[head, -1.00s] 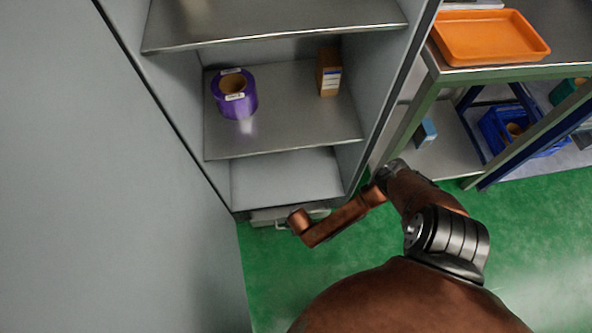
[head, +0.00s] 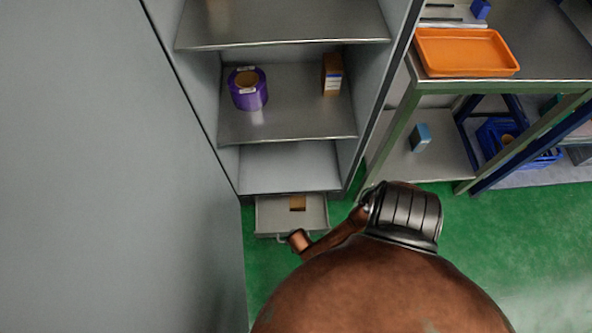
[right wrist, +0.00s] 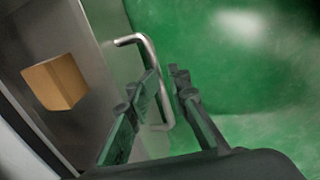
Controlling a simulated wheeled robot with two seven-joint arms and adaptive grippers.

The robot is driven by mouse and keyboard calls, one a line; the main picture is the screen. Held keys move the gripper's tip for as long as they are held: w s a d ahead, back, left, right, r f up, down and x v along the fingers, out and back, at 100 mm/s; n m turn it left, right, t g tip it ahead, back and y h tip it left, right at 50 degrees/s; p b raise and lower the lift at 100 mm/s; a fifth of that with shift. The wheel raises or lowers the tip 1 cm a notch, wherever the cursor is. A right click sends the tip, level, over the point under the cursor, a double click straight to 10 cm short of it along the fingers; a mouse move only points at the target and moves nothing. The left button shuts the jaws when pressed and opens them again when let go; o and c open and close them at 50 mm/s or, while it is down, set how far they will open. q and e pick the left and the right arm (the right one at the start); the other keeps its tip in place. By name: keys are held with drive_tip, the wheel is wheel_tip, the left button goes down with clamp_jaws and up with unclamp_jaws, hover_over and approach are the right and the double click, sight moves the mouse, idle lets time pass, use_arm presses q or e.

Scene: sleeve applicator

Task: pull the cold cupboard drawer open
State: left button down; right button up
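The cold cupboard drawer (head: 274,216) is at the foot of the grey cupboard (head: 289,166) in the head view. It stands out from the cupboard, and its inside shows. A small brown box (head: 297,203) lies in it; the box also shows in the right wrist view (right wrist: 56,82). The drawer's metal bar handle (right wrist: 143,45) is on its front. My right gripper (right wrist: 165,78) has its two fingers close on either side of the handle bar and is shut on it. In the head view my arm hides this gripper. My left gripper is not in view.
A purple tape roll (head: 248,89) and a small carton (head: 332,75) stand on a cupboard shelf. To the right is a metal bench with an orange tray (head: 466,52). Green floor (head: 490,270) is clear in front of the bench.

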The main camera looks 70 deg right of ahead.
drive_tip(key=shift+o, duration=1)
drive_tip(key=shift+s+d+f, duration=0.1)
drive_tip(key=shift+s+d, duration=0.05)
drive_tip(key=shift+s, duration=0.1)
drive_tip(key=shift+w, duration=0.15)
wheel_tip(320, 180, up, 12)
drive_tip(key=s+a, duration=0.1)
drive_tip(key=a, duration=0.1)
drive_tip(key=shift+s+a+f, duration=0.1)
drive_tip(key=shift+s+a, duration=0.05)
drive_tip(key=shift+a, duration=0.05)
